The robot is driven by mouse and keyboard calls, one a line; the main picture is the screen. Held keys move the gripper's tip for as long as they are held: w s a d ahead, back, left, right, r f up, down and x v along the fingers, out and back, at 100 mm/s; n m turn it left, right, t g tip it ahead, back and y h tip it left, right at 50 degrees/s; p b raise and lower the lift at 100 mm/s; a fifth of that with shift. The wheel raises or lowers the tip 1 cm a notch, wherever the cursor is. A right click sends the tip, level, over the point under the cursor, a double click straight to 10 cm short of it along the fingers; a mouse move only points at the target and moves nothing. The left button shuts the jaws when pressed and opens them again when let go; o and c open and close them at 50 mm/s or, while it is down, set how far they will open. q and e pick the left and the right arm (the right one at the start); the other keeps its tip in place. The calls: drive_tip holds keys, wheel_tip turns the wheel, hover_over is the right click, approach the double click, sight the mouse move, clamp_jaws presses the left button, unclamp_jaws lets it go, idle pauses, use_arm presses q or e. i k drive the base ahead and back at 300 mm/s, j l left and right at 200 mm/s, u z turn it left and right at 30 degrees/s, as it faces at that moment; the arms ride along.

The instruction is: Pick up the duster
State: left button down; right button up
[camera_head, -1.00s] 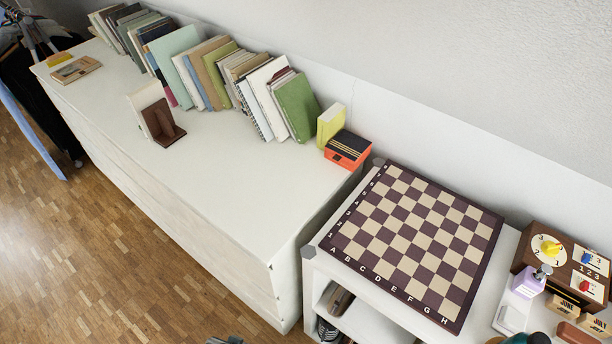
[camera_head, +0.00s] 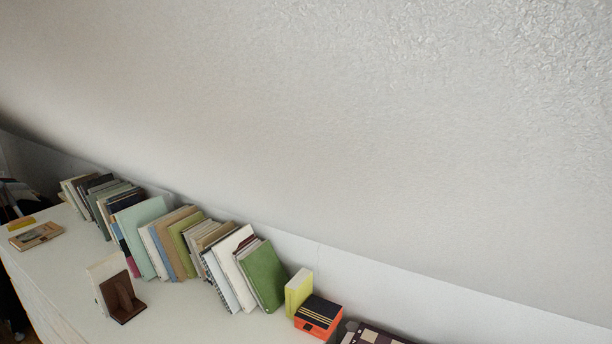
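I cannot make out a duster in the head view. Neither of my grippers is in view. The white cabinet top (camera_head: 178,318) runs along the wall at the lower left, and no duster shows on the part of it that I see. The cabinet's front and the floor are almost wholly out of the picture.
A row of leaning books (camera_head: 182,243) stands against the wall (camera_head: 330,120). A brown bookend or stand (camera_head: 122,299), a yellow book (camera_head: 298,292) and an orange box (camera_head: 318,317) stand nearby. A flat book (camera_head: 36,236) lies at the far left. A chessboard edge (camera_head: 372,336) shows at the bottom.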

sight(26, 221)
drive_tip(key=u, duration=1.55)
drive_tip(key=i+j+u, duration=0.25)
drive_tip(key=i+u, duration=0.2)
drive_tip(key=i, duration=0.2)
drive_tip(key=i+j+u, duration=0.1)
drive_tip(key=i+u, duration=0.3)
drive_tip(key=i, duration=0.95)
drive_tip(key=i+z, duration=0.1)
drive_tip(key=i, duration=1.3)
drive_tip(key=i+j+z, duration=0.15)
drive_tip(key=i+z, duration=0.25)
drive_tip(key=i+j+z, duration=0.25)
drive_tip(key=i+z, duration=0.15)
drive_tip(key=i+j+z, duration=0.35)
drive_tip(key=i+j, duration=0.05)
